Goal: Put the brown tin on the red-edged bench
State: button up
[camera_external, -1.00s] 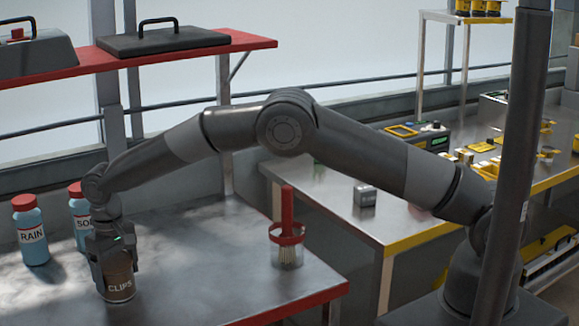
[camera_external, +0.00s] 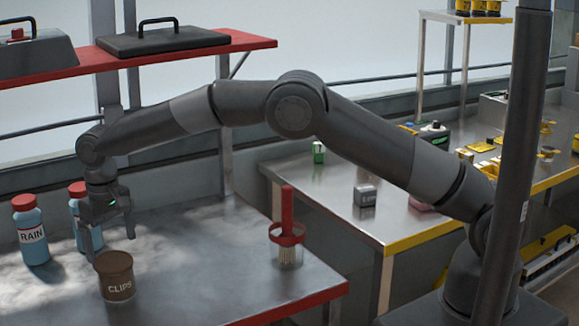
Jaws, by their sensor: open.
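The brown tin (camera_external: 117,284), marked CLIPS, stands upright on the grey top of the red-edged bench (camera_external: 200,285), near the front left. My gripper (camera_external: 112,252) is open above the tin, pointing down. Its fingers are apart, and one fingertip shows close to the tin's rim; I cannot tell if it touches. Nothing is held between the fingers.
A blue bottle (camera_external: 30,231) marked RAIN and another blue bottle (camera_external: 84,218), partly hidden by my gripper, stand behind the tin. A clear jar with a red handle (camera_external: 287,244) stands to the right. A red shelf (camera_external: 235,42) hangs above. A yellow-edged bench (camera_external: 410,243) is further right.

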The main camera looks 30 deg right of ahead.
jog(key=shift+r, duration=2)
